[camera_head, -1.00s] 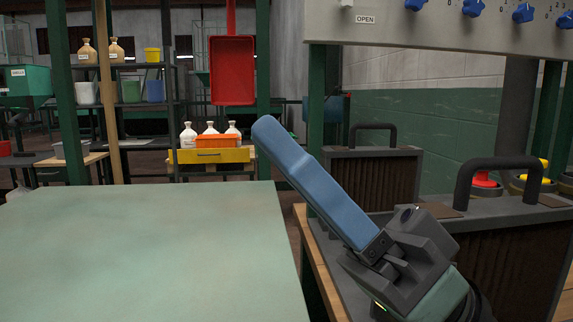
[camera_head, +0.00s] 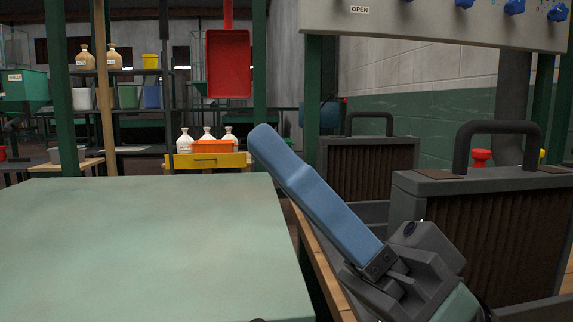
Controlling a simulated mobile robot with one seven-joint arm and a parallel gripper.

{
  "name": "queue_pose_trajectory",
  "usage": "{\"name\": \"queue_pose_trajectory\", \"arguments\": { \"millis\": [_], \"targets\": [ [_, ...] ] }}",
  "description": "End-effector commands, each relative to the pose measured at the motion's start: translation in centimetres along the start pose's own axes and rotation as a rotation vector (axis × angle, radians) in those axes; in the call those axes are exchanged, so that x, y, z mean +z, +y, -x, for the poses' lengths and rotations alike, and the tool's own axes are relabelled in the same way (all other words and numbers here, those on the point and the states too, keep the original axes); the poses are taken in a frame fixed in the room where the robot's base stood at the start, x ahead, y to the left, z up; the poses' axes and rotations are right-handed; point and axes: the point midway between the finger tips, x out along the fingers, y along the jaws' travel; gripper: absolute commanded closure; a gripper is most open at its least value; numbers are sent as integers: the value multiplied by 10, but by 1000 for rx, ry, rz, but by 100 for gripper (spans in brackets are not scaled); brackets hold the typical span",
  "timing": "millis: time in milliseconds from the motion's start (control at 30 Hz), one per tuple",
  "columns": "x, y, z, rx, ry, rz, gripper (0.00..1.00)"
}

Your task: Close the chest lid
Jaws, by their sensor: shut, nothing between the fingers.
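A broad, flat pale green panel (camera_head: 130,245) fills the lower left. I cannot tell whether it is the chest lid or a table top; no chest body or hinge shows. A small dark piece (camera_head: 257,320) shows at its near edge, cut off by the frame. My gripper (camera_head: 262,135), with long blue fingers, is shut and empty. It points up and to the left, in front of the panel's right edge in the picture. I cannot tell whether it touches anything.
Two grey cases with dark handles, one nearer (camera_head: 480,225) and one farther (camera_head: 368,165), stand on the right. A wooden edge (camera_head: 322,270) runs beside the panel. A control box (camera_head: 430,22) with blue knobs hangs above. Shelves (camera_head: 120,110) and a yellow drawer (camera_head: 208,161) stand behind.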

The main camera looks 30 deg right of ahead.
Motion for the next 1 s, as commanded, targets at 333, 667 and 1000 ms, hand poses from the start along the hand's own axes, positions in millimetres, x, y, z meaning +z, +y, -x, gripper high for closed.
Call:
{"name": "queue_pose_trajectory", "arguments": {
  "millis": [333,667,1000],
  "targets": [
    [0,2,38,6,2,-1,100],
    [0,1,107,4,3,-1,100],
    [0,0,130,0,0,1,100]
  ]
}}
